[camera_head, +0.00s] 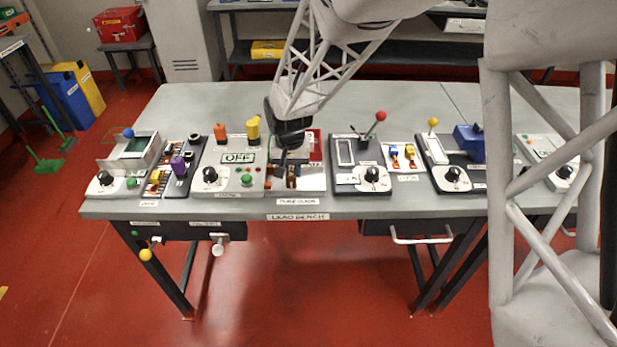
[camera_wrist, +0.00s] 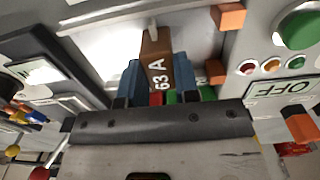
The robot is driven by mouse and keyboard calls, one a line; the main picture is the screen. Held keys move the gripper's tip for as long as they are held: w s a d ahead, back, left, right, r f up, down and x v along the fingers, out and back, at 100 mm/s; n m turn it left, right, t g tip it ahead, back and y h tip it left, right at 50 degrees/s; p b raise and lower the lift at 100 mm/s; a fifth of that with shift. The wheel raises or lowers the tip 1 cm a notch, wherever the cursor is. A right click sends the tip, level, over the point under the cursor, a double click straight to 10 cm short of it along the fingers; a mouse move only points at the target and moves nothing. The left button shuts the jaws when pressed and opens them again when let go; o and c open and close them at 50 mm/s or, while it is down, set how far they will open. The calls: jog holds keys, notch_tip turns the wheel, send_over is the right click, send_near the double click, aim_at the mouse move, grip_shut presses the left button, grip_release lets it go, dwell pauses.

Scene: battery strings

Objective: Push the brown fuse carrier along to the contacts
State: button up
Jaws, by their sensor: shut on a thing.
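The brown fuse carrier (camera_wrist: 157,62), marked "63 A", stands between the two blue fingers of my gripper (camera_wrist: 158,80) in the wrist view. The gripper is shut on it. In the head view the carrier (camera_head: 291,180) shows as a small brown piece below my dark gripper (camera_head: 288,160), over the fuse guide panel. Two copper-coloured blocks, the upper one (camera_wrist: 228,16) and the lower one (camera_wrist: 214,71), sit to the right of the carrier in the wrist view and look like contacts. The gripper hides part of the guide.
To the left in the head view is a panel with an OFF sign (camera_head: 238,158), a knob and a green button. To the right is a panel with a red-ball lever (camera_head: 380,116). The panels stand close together along the grey bench (camera_head: 420,207).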

jog(key=shift+a, duration=2.45)
jog(key=o, duration=1)
jog(key=shift+r, duration=3.9)
jog(key=s+d+r+t, duration=0.1)
jog(key=s+d+r, duration=0.5)
jog(key=s+d, duration=0.4)
jog(key=s+d+r+t, duration=0.1)
jog(key=s+d+r, duration=0.7)
jog(key=d, duration=0.4)
jog(key=shift+t, duration=0.3)
jog(key=s+d, duration=0.1)
jog(key=s, duration=0.2)
jog(key=s+d+f, duration=0.1)
jog(key=s+d, duration=0.1)
jog(key=s, duration=0.2)
jog(key=s+d, duration=0.2)
jog(key=s, duration=0.2)
jog(key=shift+f, duration=0.15)
